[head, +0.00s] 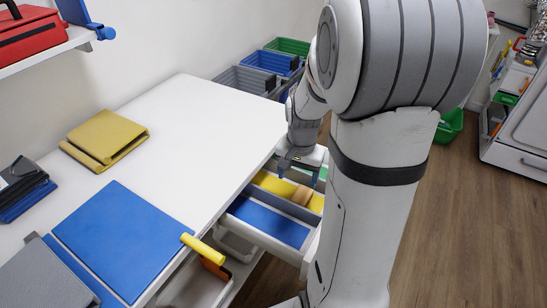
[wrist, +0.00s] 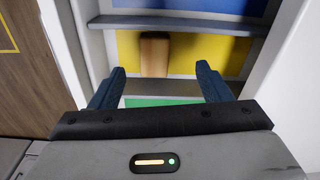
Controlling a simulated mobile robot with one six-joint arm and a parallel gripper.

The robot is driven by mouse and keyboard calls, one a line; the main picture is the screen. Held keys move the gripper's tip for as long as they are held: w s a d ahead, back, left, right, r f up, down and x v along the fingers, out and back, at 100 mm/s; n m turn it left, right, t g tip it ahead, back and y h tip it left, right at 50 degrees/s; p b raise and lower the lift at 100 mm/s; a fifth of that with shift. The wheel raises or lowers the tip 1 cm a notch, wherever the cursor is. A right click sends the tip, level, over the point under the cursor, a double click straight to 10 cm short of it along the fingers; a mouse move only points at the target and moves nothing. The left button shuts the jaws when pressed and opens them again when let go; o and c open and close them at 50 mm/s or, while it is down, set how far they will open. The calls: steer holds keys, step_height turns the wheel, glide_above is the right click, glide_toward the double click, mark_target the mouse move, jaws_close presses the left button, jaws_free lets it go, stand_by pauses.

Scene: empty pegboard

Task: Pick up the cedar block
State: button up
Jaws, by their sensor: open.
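The cedar block (wrist: 154,54) is a small brown wooden piece in the yellow-floored compartment of the open drawer. It also shows in the head view (head: 302,195), below and to the right of my gripper. My gripper (wrist: 160,80) is open and empty, its two blue fingers spread to either side of the block's line in the wrist view. The block lies beyond the fingertips there, apart from them. In the head view my gripper (head: 297,172) hangs over the drawer, and my arm hides part of the drawer's right side.
The drawer has grey dividers (wrist: 190,26), with a blue-floored compartment (head: 268,221) and a green-floored one beside the yellow. The white tabletop (head: 200,110) above holds blue mats and a yellow folded item (head: 105,138). A yellow handle (head: 203,249) sticks out at the table's front edge.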

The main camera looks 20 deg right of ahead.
mark_target(302, 195)
steer(key=shift+m, duration=0.8)
steer(key=d+f, duration=0.1)
steer(key=w+d+f, duration=0.1)
steer(key=f, duration=0.1)
steer(key=shift+d+f, duration=0.1)
steer(key=shift+f, duration=0.15)
steer(key=f, duration=0.7)
steer(key=shift+w+d+f, duration=0.15)
steer(key=shift+d, duration=0.1)
steer(key=shift+c, duration=0.3)
steer(key=c, duration=1)
